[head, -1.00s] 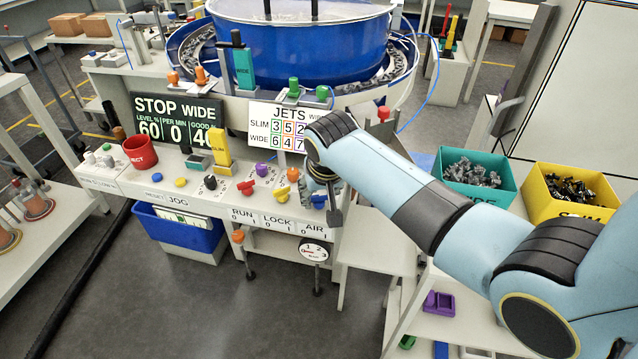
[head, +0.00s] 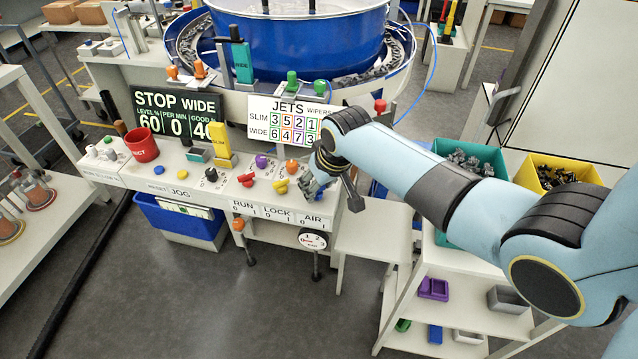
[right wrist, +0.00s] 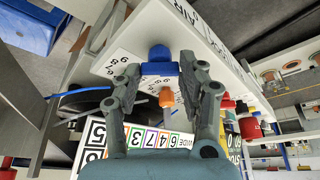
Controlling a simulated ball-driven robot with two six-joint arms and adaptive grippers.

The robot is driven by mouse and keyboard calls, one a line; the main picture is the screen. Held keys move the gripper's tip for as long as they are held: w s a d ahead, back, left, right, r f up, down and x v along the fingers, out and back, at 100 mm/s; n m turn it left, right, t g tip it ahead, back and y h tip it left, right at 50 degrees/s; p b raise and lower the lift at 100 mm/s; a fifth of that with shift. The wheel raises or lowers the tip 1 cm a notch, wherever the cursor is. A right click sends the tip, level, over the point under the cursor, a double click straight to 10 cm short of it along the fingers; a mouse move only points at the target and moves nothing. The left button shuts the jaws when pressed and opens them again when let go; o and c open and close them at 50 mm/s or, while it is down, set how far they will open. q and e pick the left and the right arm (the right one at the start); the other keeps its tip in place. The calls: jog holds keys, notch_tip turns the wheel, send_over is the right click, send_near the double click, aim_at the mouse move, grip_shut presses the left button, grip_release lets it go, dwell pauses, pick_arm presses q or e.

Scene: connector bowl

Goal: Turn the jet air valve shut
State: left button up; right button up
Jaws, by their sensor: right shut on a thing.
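The jet air valve's blue handle (right wrist: 160,60) shows in the right wrist view, close to the AIR label (right wrist: 203,14). My right gripper (right wrist: 160,68) has its fingers on both sides of this handle and is shut on it. In the head view, my right gripper (head: 312,188) is at the right end of the control panel, above the AIR 0 1 label (head: 314,219). It mostly hides the blue handle there. The handle's exact turn is hard to tell. My left gripper is not in view.
An orange knob (head: 292,166) stands just behind the valve. Yellow (head: 280,186) and red (head: 246,180) handles sit to its left. The JETS board (head: 296,120) and blue bowl (head: 300,40) are behind. A gauge (head: 312,239) hangs below the panel edge.

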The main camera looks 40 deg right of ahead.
jog(key=o, duration=1.2)
jog(key=shift+c, duration=0.2)
jog(key=shift+r, duration=0.1)
jog(key=v, duration=1.2)
